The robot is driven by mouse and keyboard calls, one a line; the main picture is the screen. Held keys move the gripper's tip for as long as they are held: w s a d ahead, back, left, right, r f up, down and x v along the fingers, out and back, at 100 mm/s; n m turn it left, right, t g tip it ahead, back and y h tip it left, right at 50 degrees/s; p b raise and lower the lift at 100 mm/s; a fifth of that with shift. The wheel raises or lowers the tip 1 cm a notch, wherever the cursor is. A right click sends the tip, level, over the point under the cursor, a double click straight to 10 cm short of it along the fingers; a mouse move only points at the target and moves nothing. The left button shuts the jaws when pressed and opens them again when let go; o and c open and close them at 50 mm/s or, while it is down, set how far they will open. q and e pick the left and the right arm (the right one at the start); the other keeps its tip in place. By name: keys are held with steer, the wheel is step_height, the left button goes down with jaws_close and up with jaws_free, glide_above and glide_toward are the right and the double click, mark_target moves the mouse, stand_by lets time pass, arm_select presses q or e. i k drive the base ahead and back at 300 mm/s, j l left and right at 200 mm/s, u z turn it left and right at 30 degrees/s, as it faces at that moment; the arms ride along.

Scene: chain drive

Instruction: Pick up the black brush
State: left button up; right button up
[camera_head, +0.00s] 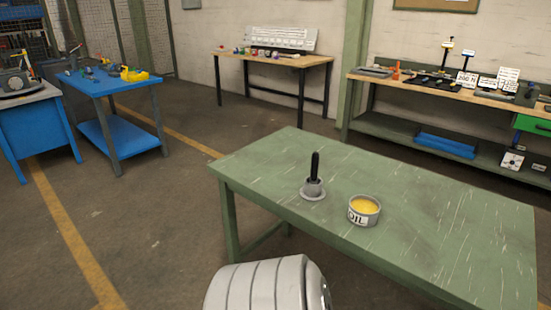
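The black brush (314,166) stands upright in a small grey holder (313,189) on the green table (400,180). Only its dark upper part shows; its lower end is hidden in the holder. A round grey tin (362,219) marked "OIL", with yellow contents, stands to the right of the holder and nearer to me, apart from it. Neither of my grippers is in view. A light grey ribbed rounded part, probably of my own body, shows at the bottom centre, in front of the table's near edge.
The rest of the green tabletop is bare. A blue table (112,84) with small items stands at the left. A wooden-topped table (270,60) and a workbench (440,88) with several items stand along the back wall. Open floor lies left of the green table.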

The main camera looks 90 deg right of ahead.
mark_target(316, 156)
steer(key=z, duration=3.05)
